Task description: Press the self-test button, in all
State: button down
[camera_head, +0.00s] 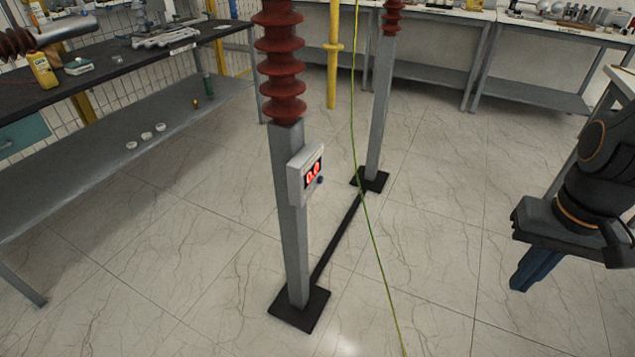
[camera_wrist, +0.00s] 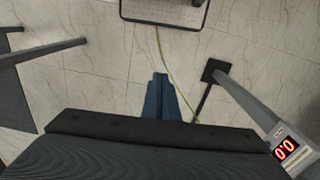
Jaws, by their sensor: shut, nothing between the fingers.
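A pale meter box (camera_head: 307,173) with a red display reading 0.0 is mounted on a grey post. A small dark blue round button (camera_head: 320,180) sits on its face, to the right below the digits. In the wrist view the box (camera_wrist: 292,148) is at the lower right edge; I cannot make out its button there. My gripper (camera_head: 520,286) is at the right in the head view, well apart from the box, with blue fingers pointing down. In the wrist view its fingers (camera_wrist: 160,78) are together and empty.
A red ribbed insulator (camera_head: 281,60) tops the grey post (camera_head: 292,245), which stands on a black foot. A second post (camera_head: 378,110) stands behind. A yellow-green cable (camera_head: 370,230) hangs between the box and my arm. Workbenches (camera_head: 110,70) line the left and back. Tiled floor is open between.

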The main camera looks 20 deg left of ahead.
aim_at(320, 180)
jog(key=w+a+f+n+t+y+b, duration=0.1)
jog(key=w+a+f+n+t+b, duration=0.3)
jog(key=w+n, duration=0.4)
jog(key=w+a+f+n+t+b, duration=0.1)
jog(key=w+a+f+n, duration=0.35)
jog(key=w, duration=0.55)
jog(key=w+a+f+n+y+b, duration=0.1)
jog(key=w+a+n+y, duration=0.1)
jog(key=a+n, duration=0.3)
jog(key=w+a+f+n+t+y+b, duration=0.1)
jog(key=a+f+n+y+b, duration=0.1)
jog(key=a+n, duration=0.4)
jog(key=w+a+f+n+t+y+b, duration=0.1)
jog(key=a+n+y, duration=0.3)
jog(key=a, duration=0.8)
jog(key=shift+w+a+f+n, duration=0.25)
jog(key=shift+w+n, duration=0.55)
jog(key=shift+n, duration=0.25)
jog(key=shift+b, duration=0.3)
jog(key=a+b, duration=0.1)
jog(key=a, duration=0.7)
jog(key=shift+w+a, duration=0.3)
jog(key=shift+w, duration=0.1)
jog(key=shift+a, duration=0.4)
